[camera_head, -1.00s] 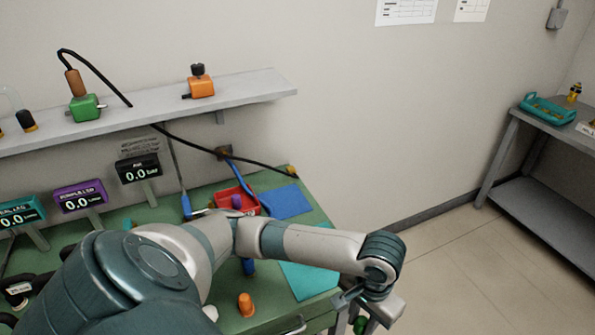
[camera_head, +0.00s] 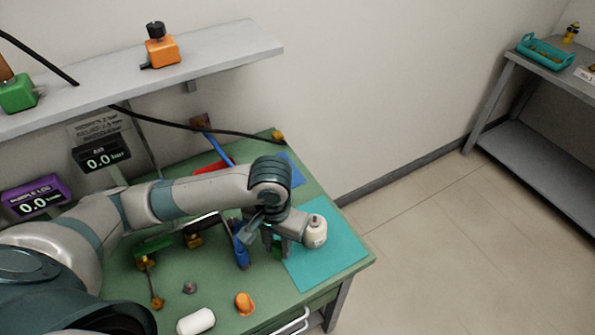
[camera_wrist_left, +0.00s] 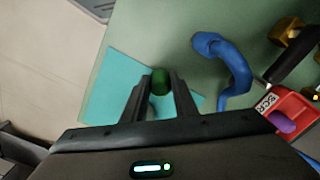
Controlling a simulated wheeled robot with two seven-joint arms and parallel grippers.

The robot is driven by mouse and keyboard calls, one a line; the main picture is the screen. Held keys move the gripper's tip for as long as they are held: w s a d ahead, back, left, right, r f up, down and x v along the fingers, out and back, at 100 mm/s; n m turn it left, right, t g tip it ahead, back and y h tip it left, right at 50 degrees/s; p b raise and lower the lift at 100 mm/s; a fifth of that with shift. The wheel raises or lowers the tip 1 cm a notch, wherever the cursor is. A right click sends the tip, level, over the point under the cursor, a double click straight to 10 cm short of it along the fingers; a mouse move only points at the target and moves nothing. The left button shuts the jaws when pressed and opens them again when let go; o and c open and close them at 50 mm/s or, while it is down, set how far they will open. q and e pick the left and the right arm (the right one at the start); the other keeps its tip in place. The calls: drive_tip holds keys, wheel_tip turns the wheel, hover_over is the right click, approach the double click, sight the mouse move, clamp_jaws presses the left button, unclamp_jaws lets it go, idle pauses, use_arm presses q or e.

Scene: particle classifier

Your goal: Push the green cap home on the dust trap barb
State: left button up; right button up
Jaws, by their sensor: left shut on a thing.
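My left gripper (camera_head: 278,244) is shut on the green cap (camera_head: 278,252), which hangs between its fingertips over the near right part of the green bench. In the left wrist view, the green cap (camera_wrist_left: 160,81) sits between the two dark fingers (camera_wrist_left: 158,92), above the teal mat. A curved blue piece (camera_wrist_left: 228,68) stands to the right of the cap, apart from it. It also shows in the head view (camera_head: 241,250), just left of the gripper. I cannot tell which part is the dust trap barb. My right gripper is not in view.
The teal mat (camera_head: 335,255) lies at the bench's right end. An orange cone-like piece (camera_head: 244,303), a white cylinder (camera_head: 196,321) and brass-ended fittings (camera_head: 194,240) stand left of the gripper. A red bin (camera_wrist_left: 293,106) holds a purple piece. Floor lies beyond the bench edge.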

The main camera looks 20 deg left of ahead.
use_arm(q)
drive_tip(key=shift+a, duration=0.1)
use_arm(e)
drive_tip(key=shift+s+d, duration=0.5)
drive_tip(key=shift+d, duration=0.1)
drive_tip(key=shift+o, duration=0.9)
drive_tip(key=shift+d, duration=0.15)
use_arm(q)
drive_tip(key=shift+w+d+r+m+p, duration=0.2)
drive_tip(key=shift+r+m+p, duration=0.2)
drive_tip(key=shift+r, duration=0.1)
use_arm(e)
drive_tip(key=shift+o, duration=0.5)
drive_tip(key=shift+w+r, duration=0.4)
use_arm(q)
drive_tip(key=w+d+r+m+p, duration=0.2)
drive_tip(key=w+r+m+p, duration=0.2)
drive_tip(key=r+m, duration=0.3)
drive_tip(key=w+d+r+m+p, duration=0.3)
drive_tip(key=r+m+p, duration=0.4)
drive_tip(key=m, duration=0.4)
drive_tip(key=shift+w+d+r, duration=0.25)
drive_tip(key=shift+w+r, duration=0.15)
drive_tip(key=shift+w, duration=0.15)
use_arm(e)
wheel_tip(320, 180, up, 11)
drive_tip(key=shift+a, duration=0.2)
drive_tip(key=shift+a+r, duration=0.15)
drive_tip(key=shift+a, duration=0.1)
